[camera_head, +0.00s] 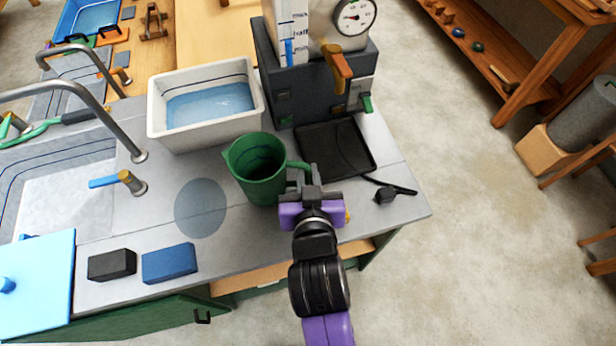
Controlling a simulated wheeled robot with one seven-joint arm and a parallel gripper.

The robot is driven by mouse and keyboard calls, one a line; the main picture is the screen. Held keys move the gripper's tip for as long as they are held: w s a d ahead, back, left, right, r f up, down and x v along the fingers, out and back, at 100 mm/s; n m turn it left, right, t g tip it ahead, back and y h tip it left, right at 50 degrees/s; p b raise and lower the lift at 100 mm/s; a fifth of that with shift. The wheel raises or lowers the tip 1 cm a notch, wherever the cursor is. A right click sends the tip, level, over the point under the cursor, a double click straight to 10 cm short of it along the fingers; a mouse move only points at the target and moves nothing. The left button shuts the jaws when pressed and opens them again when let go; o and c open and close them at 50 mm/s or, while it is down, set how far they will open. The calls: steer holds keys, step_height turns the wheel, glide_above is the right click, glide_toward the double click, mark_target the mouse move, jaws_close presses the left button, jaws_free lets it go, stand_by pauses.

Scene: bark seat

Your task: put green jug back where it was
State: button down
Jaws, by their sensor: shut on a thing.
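The green jug (258,172) is upright over the grey counter (140,218), with its spout to the left and its handle to the right. My gripper (303,180) is at the jug's right side, shut on its handle. The fingertips are partly hidden against the handle. I cannot tell whether the jug's base touches the counter. A darker grey round patch (200,208) lies on the counter just left of the jug.
A white basin of water (160,112) stands behind the jug. A dark machine with a gauge (315,85) and a black tray (336,150) are behind right. A black (112,265) and a blue block (169,263) lie front left.

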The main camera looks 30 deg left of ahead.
steer(key=shift+f, duration=1.15)
steer(key=shift+f, duration=0.2)
steer(key=c, duration=1.4)
jaws_free()
steer(key=shift+c, duration=0.2)
steer(key=shift+r, duration=0.1)
